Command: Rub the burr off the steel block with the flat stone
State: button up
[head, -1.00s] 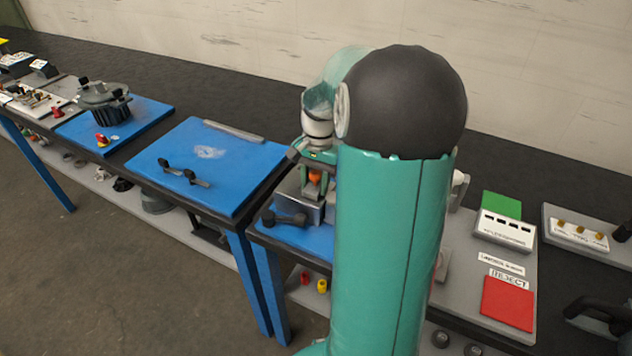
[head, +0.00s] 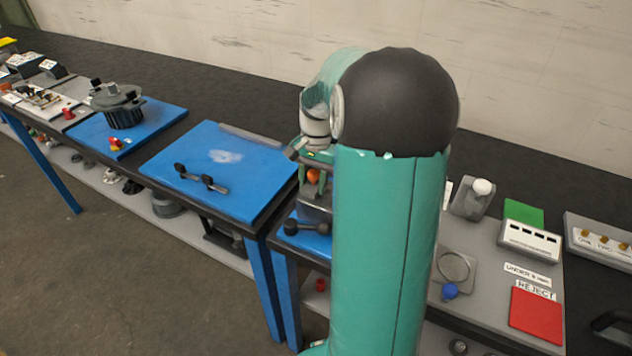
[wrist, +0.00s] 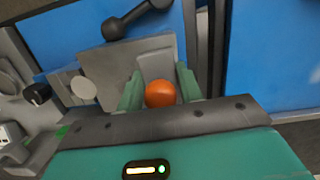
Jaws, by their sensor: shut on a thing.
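My gripper (wrist: 160,90) is shut on an orange knob (wrist: 162,94), with a green finger on each side. A lighter grey slab (wrist: 155,66) shows just beyond the knob and looks like the flat stone; I cannot tell how the knob joins it. The slab overlaps the grey steel block (wrist: 102,66) in the wrist view; I cannot tell whether they touch. In the head view my gripper (head: 314,172) is above the block (head: 314,205), with the orange knob visible and my arm covering the right side. I cannot make out the burr.
A black double-knobbed handle (head: 306,228) lies at the block's near side and also shows in the wrist view (wrist: 136,18). A blue board (head: 222,165) is to the left. A red reject pad (head: 536,313) and green pad (head: 523,213) are to the right.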

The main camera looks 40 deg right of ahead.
aim_at(311, 174)
jog(key=shift+w, duration=0.25)
jog(key=shift+s+r, duration=0.1)
jog(key=shift+r, duration=3.85)
jog(key=shift+d, duration=0.1)
jog(key=shift+s, duration=0.1)
